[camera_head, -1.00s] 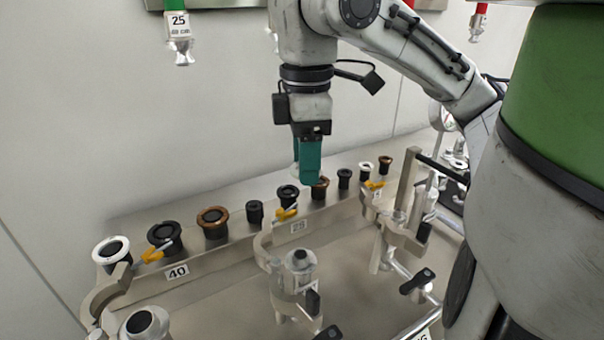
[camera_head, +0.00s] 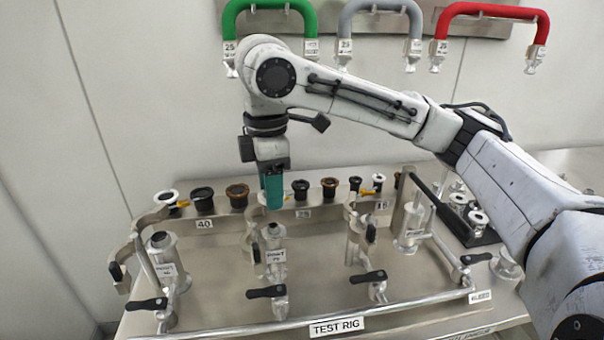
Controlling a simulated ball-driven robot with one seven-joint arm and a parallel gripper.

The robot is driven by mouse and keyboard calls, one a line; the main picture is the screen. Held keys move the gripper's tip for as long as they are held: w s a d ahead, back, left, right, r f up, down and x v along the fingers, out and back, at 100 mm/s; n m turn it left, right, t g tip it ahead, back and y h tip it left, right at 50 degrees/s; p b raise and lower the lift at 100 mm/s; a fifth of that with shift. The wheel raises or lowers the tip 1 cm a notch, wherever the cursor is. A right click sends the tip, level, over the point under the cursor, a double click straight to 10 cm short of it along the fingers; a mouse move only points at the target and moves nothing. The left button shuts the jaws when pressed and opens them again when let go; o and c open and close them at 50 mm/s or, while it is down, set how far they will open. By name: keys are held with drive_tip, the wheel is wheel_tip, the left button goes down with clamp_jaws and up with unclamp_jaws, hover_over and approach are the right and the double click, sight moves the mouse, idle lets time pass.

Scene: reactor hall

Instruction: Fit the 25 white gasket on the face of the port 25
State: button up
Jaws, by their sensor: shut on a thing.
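My gripper (camera_head: 273,200) points down with its teal fingers just above the port 25 (camera_head: 273,240), the middle-left upright metal port. It is shut on the 25 white gasket, which the fingers hide in this view. The fingertips appear close over the port's dark opening, but I cannot tell the exact gap or whether anything touches. An open clamp stands beside the port on its left.
The rack behind holds black, brown and white gaskets, among them a 40 white gasket (camera_head: 167,197). Port 40 (camera_head: 163,250) stands to the left. Black valve handles (camera_head: 267,292) lie in front. Coloured hoses (camera_head: 270,8) hang on the wall.

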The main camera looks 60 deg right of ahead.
sight(274, 226)
drive_tip(key=shift+s+a+f+b, duration=0.1)
drive_tip(key=shift+a+f+b, duration=0.05)
drive_tip(key=shift+f+b, duration=0.7)
wheel_tip(274, 226, down, 6)
drive_tip(key=b, duration=0.6)
drive_tip(key=shift+r+p, duration=0.15)
drive_tip(key=shift+p, duration=0.2)
drive_tip(key=shift+f, duration=0.3)
drive_tip(key=o, duration=1.1)
drive_tip(key=shift+f, duration=0.1)
drive_tip(key=shift+c, duration=0.2)
wheel_tip(274, 226, up, 12)
drive_tip(key=p, duration=0.1)
drive_tip(key=shift+d+f, duration=0.2)
